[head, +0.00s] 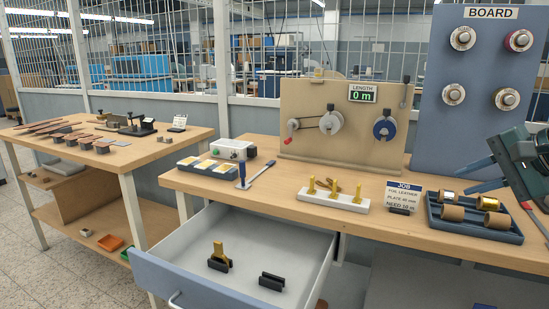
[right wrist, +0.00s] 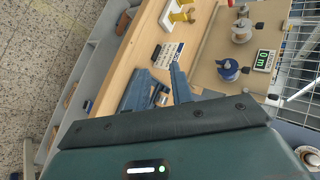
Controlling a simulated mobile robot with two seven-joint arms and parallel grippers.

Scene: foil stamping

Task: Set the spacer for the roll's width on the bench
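The open drawer (head: 285,245) holds two black slotted holders. A yellow upright piece (head: 218,250), possibly a spacer, stands in the left holder (head: 219,265); the right holder (head: 271,282) is empty. The job card (head: 404,196) reads foil leather, plate 40 mm, need 10 m. Foil rolls (head: 446,197) lie in a dark blue tray (head: 476,230). My right gripper (head: 478,175) is above the tray, open and empty; its separated fingers (right wrist: 158,88) show in the right wrist view. My left gripper is out of view.
A beige panel (head: 340,152) with a grey reel, a blue reel (head: 385,127) and a length display reading 0 m stands at the back. A blue board (head: 480,100) with several knobs rises at the right. A blue-handled tool (head: 242,177) stands at the bench's left.

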